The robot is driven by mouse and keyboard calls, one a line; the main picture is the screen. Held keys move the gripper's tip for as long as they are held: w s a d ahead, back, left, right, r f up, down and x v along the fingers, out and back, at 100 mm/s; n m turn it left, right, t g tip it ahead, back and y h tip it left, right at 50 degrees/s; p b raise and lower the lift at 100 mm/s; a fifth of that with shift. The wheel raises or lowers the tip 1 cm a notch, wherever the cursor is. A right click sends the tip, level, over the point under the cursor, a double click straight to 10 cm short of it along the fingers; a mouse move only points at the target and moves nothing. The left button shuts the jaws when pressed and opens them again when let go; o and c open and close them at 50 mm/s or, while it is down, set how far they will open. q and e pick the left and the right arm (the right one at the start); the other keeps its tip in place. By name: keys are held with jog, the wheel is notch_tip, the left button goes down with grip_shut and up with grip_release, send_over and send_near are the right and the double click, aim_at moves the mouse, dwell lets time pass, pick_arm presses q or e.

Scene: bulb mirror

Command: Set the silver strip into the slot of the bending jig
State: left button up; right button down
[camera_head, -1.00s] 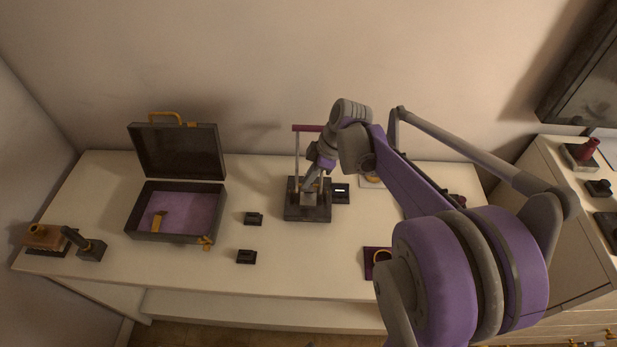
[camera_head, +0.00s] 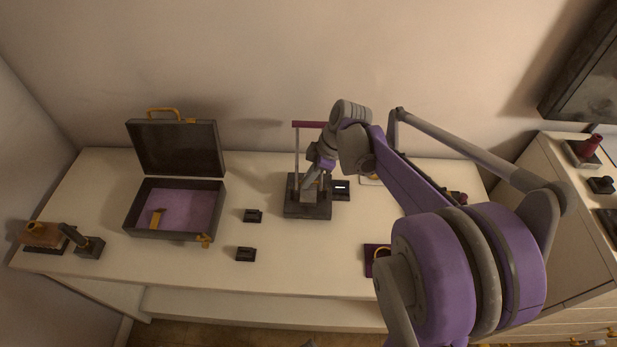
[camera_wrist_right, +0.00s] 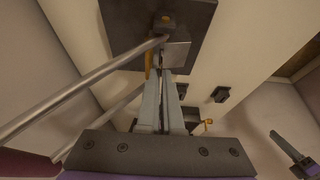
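The bending jig appears to be the dark block with metal posts and a purple top bar; its base (camera_head: 306,210) stands at the middle of the table. In the right wrist view, its dark base (camera_wrist_right: 125,25) is at the top, with a square silver piece (camera_wrist_right: 177,53) and an orange piece beside it. My right gripper (camera_head: 310,190) is low over this base. Its fingers (camera_wrist_right: 162,75) are close together with a narrow gap, and their tips are by the silver piece. I cannot tell whether this piece is the strip or whether the fingers hold it. My left gripper is not in view.
A small dark block (camera_head: 341,194) with a bright white mark touches or nearly touches the jig's right side. Two small dark blocks (camera_head: 253,215) (camera_head: 246,254) lie to its left. An open case (camera_head: 142,231) stands farther left. My right arm covers much of the table's right.

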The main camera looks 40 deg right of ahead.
jog(key=c, duration=1.5)
grip_release()
jog(key=shift+f, duration=0.1)
jog(key=shift+c, duration=0.2)
jog(key=o, duration=0.5)
jog(key=shift+o, duration=0.2)
jog(key=shift+d+r, duration=0.1)
jog(key=shift+r, duration=0.15)
jog(key=v, duration=1)
jog(key=shift+s+r+p, duration=0.2)
jog(key=shift+p, duration=0.25)
